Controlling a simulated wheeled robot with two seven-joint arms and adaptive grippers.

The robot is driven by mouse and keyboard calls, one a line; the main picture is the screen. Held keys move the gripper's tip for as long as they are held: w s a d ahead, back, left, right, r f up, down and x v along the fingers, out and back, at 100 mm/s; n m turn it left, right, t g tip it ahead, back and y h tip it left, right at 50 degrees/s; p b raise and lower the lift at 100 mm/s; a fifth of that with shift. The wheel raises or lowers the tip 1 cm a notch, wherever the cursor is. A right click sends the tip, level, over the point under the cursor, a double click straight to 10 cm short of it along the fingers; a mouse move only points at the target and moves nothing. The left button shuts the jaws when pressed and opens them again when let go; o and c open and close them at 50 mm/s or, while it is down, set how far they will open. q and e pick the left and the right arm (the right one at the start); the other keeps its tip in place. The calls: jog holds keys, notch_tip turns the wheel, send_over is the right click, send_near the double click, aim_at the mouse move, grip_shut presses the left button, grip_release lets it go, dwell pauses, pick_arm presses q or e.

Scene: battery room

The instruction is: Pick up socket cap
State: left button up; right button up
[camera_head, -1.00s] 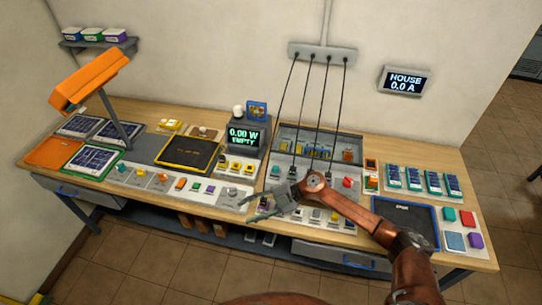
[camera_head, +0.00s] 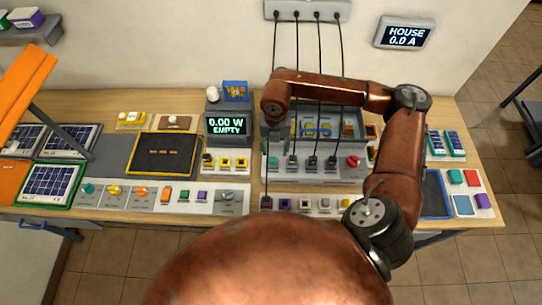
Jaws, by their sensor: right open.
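Several small caps or blocks sit in a row on a pale strip (camera_head: 365,204) along the bench's front edge. They include a dark one (camera_head: 267,203), a purple one (camera_head: 285,203), a grey one (camera_head: 305,204) and a yellow one (camera_head: 345,203). I cannot tell which is the socket cap. My right gripper (camera_head: 271,137) hangs under the wrist at the left end of my raised arm, beyond the row and near the cable plugs. It is open and looks empty, though its fingers are small and hard to make out. My left gripper is not in view.
Black cables (camera_head: 297,80) hang from a wall box (camera_head: 308,10) to grey plugs (camera_head: 314,161) behind the row. A display reading EMPTY (camera_head: 226,127) stands to the left. A black tray (camera_head: 163,154) and solar panels (camera_head: 50,184) lie farther left.

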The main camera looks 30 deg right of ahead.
aim_at(273, 159)
jog(key=f, duration=0.2)
jog(key=f+p, duration=0.1)
jog(key=shift+w+a+f, duration=0.3)
jog(key=shift+s+f, duration=0.2)
jog(key=shift+f, duration=0.95)
jog(key=shift+w, duration=0.15)
jog(key=shift+c, duration=0.4)
jog(key=c, duration=0.9)
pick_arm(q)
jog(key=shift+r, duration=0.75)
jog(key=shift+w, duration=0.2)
pick_arm(e)
jog(key=shift+r, duration=0.1)
